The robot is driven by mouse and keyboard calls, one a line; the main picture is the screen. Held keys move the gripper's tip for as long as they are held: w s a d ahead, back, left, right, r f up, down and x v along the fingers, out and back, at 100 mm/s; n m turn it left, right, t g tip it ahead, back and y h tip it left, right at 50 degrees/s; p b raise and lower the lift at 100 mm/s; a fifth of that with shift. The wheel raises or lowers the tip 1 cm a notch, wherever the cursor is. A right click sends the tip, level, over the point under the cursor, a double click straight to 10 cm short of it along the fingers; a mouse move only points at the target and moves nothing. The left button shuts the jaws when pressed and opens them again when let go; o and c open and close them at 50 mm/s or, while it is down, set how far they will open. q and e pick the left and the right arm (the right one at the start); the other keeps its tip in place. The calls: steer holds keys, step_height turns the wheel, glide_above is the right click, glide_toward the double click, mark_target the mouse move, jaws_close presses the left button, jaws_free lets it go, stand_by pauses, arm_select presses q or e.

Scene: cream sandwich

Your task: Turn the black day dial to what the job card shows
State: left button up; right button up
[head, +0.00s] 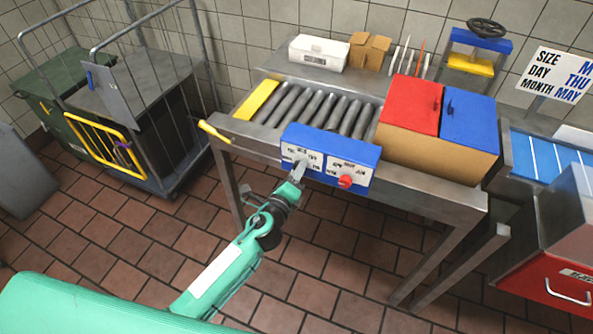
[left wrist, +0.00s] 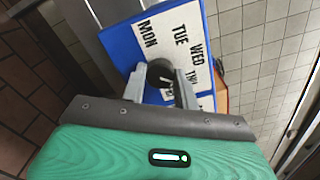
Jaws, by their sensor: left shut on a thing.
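The black day dial (left wrist: 160,74) sits on a white face lettered MON, TUE, WED and a partly covered THU. My left gripper (left wrist: 161,86) is shut on the dial, one finger on each side. In the head view my left gripper (head: 300,167) reaches the left half of the blue control box (head: 357,150) and hides the dial. I cannot tell which day the dial points to. The job card (head: 555,76) at the upper right reads SIZE M, DAY THU, MONTH MAY. My right gripper is not in view.
A red dial (head: 345,182) is on the right half of the control box. Behind are rollers (head: 315,108), a bin with a red lid (head: 411,104) and blue lid (head: 468,118). A yellow handle (head: 213,131) sticks out at the bench's left. A cage trolley (head: 150,85) stands further left.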

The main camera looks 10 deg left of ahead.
arm_select(q)
steer(key=shift+m, duration=0.4)
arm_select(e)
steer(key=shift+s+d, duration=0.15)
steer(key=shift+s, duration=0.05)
arm_select(q)
steer(key=o, duration=1)
steer(key=shift+c, duration=0.2)
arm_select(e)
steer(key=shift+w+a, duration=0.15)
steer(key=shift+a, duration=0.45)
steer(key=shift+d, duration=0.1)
arm_select(q)
steer(key=shift+s, duration=0.1)
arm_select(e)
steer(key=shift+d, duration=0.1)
arm_select(q)
steer(key=b+v, duration=0.2)
steer(key=v, duration=1.1)
steer(key=shift+s+b, duration=0.3)
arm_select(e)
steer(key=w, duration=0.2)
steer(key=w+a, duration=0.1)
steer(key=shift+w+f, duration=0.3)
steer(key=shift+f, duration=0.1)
